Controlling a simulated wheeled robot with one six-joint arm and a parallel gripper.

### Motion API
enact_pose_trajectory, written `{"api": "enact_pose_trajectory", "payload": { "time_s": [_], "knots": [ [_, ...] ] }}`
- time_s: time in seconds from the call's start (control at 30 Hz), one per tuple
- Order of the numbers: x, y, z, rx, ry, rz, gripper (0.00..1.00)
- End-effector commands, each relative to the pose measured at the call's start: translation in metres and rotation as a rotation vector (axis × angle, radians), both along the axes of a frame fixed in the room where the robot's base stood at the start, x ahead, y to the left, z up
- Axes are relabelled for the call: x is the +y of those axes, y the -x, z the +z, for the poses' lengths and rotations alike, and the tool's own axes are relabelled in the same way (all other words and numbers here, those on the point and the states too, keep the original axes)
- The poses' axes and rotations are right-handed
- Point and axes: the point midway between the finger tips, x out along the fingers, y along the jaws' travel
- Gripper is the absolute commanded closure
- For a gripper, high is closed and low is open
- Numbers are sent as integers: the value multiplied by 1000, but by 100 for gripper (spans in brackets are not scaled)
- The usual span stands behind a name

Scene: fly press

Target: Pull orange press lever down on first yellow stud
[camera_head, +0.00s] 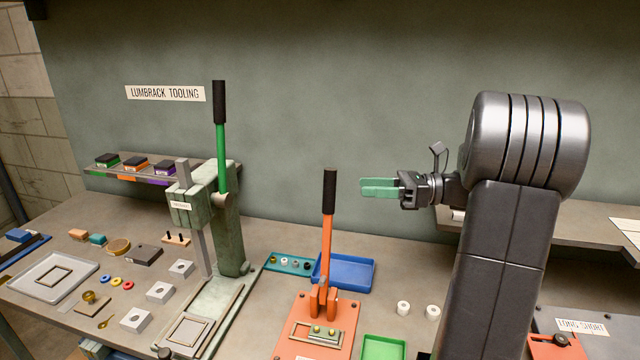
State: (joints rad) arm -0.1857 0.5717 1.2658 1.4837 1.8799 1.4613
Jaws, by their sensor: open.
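The orange press lever (326,245) stands upright with a black grip (329,190) at its top. It rises from an orange bracket on an orange base plate (292,340). Small yellow studs (317,330) sit in a holder at the foot of the lever; which one counts as first, I cannot tell. My gripper (366,187) has green fingers pointing left, to the right of the black grip and at about its height in the picture. It is open, holds nothing and appears apart from the lever.
A taller green press with a green lever (221,155) stands left of the orange one. A blue tray (345,272) lies behind the orange lever and a green tray (384,347) to its right. White cylinders (403,308) stand beyond. Loose small parts cover the left bench.

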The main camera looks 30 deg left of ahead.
Motion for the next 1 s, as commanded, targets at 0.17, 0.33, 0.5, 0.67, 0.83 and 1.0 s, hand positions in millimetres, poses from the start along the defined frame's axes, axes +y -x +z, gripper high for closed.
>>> {"api": "enact_pose_trajectory", "payload": {
  "time_s": [0.17,0.33,0.5,0.67,0.83,1.0],
  "knots": [
    [35,21,3,1,0,4,53],
    [65,37,2,2,1,4,53],
    [84,47,2,0,0,3,53],
    [93,52,1,0,0,1,53],
    [94,52,0,1,0,0,53],
    [93,52,0,0,0,0,65]
  ]
}}
